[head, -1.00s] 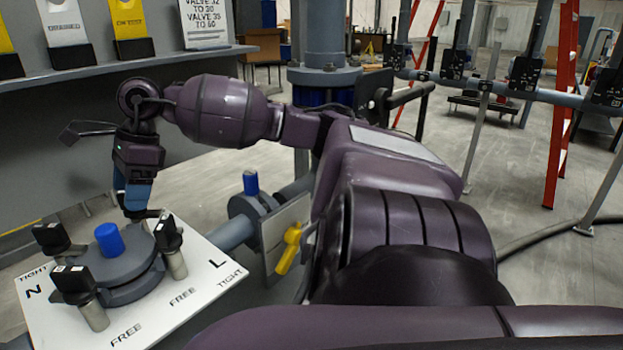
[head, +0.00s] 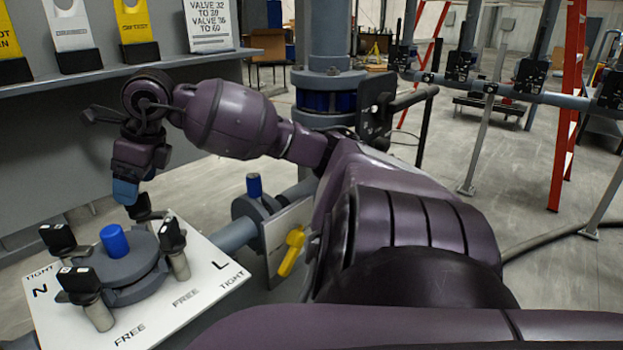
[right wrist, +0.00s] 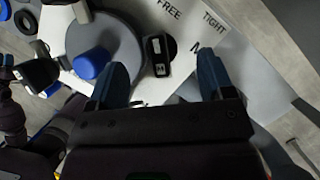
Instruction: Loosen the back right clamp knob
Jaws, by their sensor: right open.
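A white plate (head: 205,283) marked TIGHT and FREE carries a round grey lid (head: 130,258) with a blue cap (head: 114,240). Black clamp knobs stand around the lid: a left one (head: 58,239), a front one (head: 80,281), a right one (head: 172,233) and a back one (head: 146,208). My right gripper (head: 126,192) is just above the back knob and partly covers it. In the right wrist view, my right gripper (right wrist: 162,66) is open and empty. A black knob (right wrist: 157,55) shows in the gap, nearer the left finger. My left gripper is out of view.
A yellow-handled valve (head: 291,252) and a pipe with a blue cap (head: 254,186) lie right of the plate. A grey shelf (head: 110,62) with tags stands behind my right arm. A red ladder (head: 565,120) stands far right.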

